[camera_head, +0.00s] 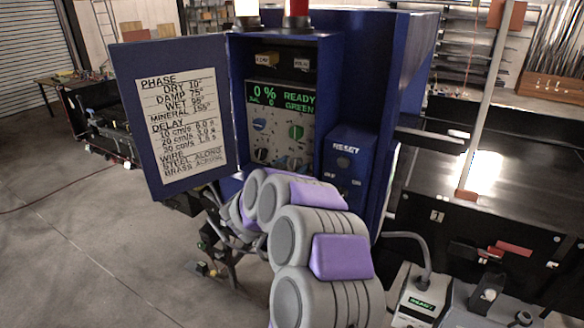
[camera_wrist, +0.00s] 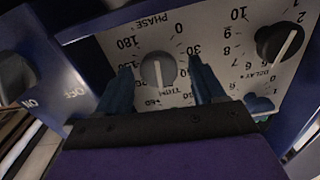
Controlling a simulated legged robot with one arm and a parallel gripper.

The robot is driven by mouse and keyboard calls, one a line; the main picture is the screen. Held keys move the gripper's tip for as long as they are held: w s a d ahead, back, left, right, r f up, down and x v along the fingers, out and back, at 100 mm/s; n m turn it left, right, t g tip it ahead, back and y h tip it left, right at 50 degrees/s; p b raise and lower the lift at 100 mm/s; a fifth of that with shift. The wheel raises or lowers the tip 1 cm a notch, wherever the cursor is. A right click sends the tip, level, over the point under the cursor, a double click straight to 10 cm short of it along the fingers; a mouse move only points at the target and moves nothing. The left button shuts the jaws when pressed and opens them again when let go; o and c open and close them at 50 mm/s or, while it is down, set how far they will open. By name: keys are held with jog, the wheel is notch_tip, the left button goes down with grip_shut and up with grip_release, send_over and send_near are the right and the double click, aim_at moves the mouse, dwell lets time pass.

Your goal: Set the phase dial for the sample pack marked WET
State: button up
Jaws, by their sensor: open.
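The phase dial (camera_wrist: 158,70) is a round grey knob with a white pointer, seen upside down in the wrist view on a white panel. Its scale runs from 0 and 30 to 150 and 180. The pointer aims down in that view, toward the middle of the scale, where the figures are partly hidden. My gripper (camera_wrist: 160,72) is open, its blue fingers on either side of the knob; I cannot tell whether they touch it. In the head view the settings card (camera_head: 182,120) lists WET in the nineties, the last digit blurred. My gripper is hidden there.
The card is on the open door of the blue control cabinet (camera_head: 385,95). The black delay knob (camera_wrist: 280,43) sits right of the phase dial in the wrist view. The RESET box (camera_head: 347,165) juts out beside the panel. The display (camera_head: 281,97) reads 0 % READY GREEN.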

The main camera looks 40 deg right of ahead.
jog(key=b+v, duration=0.2)
jog(key=v, duration=1.5)
jog(key=shift+a, duration=0.2)
jog(key=shift+f, duration=0.1)
